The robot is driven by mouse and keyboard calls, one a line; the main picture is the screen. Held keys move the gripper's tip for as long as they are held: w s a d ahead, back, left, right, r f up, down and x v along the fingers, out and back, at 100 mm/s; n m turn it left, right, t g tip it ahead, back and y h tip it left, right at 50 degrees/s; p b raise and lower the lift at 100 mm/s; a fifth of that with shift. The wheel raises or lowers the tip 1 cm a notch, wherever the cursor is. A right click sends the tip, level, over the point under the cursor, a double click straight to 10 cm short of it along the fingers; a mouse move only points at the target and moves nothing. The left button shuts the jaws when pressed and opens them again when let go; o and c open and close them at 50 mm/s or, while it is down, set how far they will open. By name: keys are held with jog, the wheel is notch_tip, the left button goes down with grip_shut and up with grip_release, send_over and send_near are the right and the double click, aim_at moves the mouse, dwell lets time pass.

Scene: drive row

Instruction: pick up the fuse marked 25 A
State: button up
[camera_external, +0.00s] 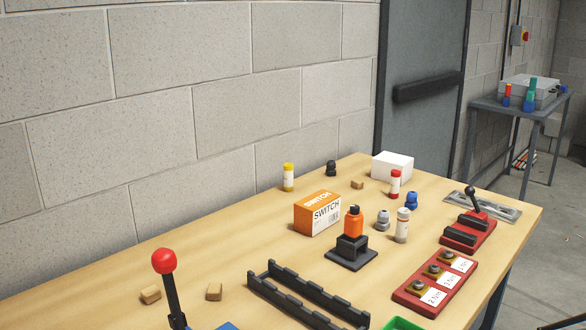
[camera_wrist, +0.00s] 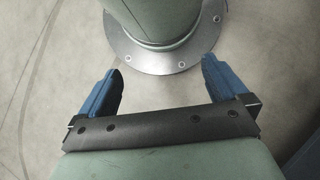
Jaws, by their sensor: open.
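Three small upright cylinders with pale labels that may be fuses stand on the wooden table in the external view. One has a yellow cap (camera_external: 288,178) and stands at the back left. One has a red cap (camera_external: 395,185) and stands in front of the white box. One has a whitish cap (camera_external: 402,226) and stands nearer the middle. Their markings are too small to read, so I cannot tell which is 25 A. My gripper (camera_wrist: 162,66) shows in the wrist view, open and empty, with its blue fingers apart above the floor and a round metal base plate. It is not seen in the external view.
On the table (camera_external: 100,300) are an orange SWITCH box (camera_external: 317,213), an orange part on a black stand (camera_external: 352,247), grey and blue knobs, a black slotted rail (camera_external: 300,290), a red tray (camera_external: 410,300) with labelled pieces, a red-knobbed lever (camera_external: 172,290) and a white box (camera_external: 393,165).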

jog(key=shift+c, duration=0.5)
jog(key=c, duration=0.6)
jog(key=shift+c, duration=0.2)
